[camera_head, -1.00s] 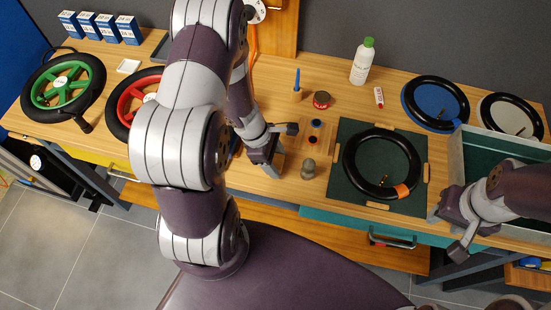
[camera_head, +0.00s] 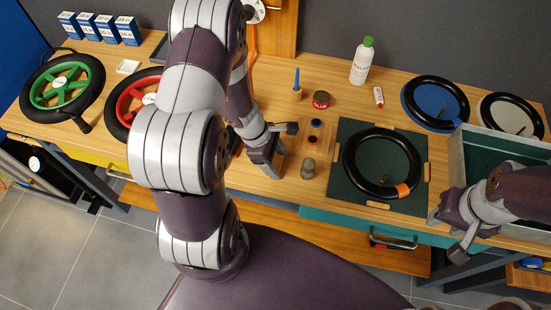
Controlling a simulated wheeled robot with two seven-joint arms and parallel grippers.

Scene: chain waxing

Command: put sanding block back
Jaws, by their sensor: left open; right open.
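My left gripper (camera_head: 283,149) is open over the workbench, just left of a wooden holder (camera_head: 329,150) with two small dark round items in it. A grey knobbed cylinder (camera_head: 308,169) stands to the right of its lower finger. I cannot pick out a sanding block for certain; the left gripper and arm hide part of the bench around them. My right gripper (camera_head: 447,232) is open at the bench's front edge, right of the green mat (camera_head: 346,195), and I see nothing between its fingers.
A grey-walled bin (camera_head: 456,158) is at the right. Wheels (camera_head: 62,88) lie at the left.

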